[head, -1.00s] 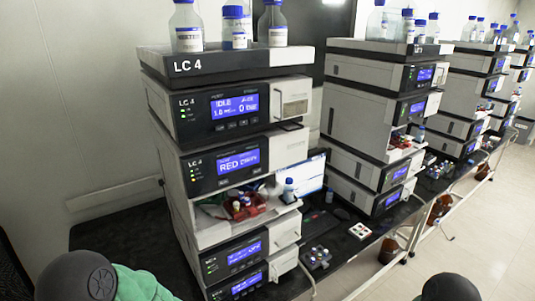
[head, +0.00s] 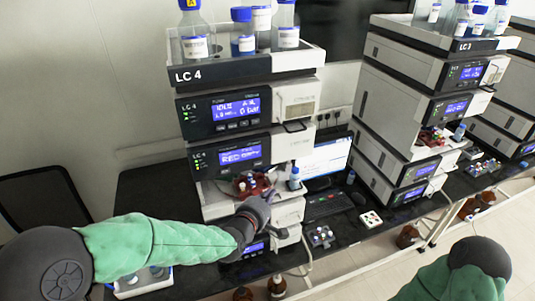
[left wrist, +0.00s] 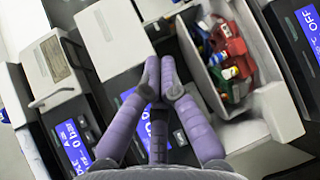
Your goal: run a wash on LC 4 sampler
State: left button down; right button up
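The LC 4 stack has a pump module (head: 225,111) whose display reads IDLE and 0 bar. Below it is the LC 4 sampler (head: 272,150) with a blue display (head: 240,154), its text too blurred to read fully. The sampler's open bay holds a red tray (head: 252,184) with vials; the red tray also shows in the left wrist view (left wrist: 230,42). My left gripper (head: 256,203) is in front of the stack, just below the bay. In the left wrist view its purple fingers (left wrist: 160,64) are together and empty, partly covering a blue display. My right gripper is out of view.
Solvent bottles (head: 243,40) stand on top of LC 4. A small blue-capped bottle (head: 294,178) is beside the bay. A monitor (head: 326,158) and keyboard (head: 328,203) are to the right, then the LC 3 stack (head: 414,98).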

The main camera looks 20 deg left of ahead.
aim_at(258, 163)
pick_arm(q)
jog(key=shift+w+d+r, duration=0.1)
jog(key=shift+r, duration=0.8)
jog(key=w+a+b, duration=0.1)
jog(key=w+a, duration=0.4)
jog(key=w, duration=0.2)
jog(key=shift+w, duration=0.15)
dwell(1.3)
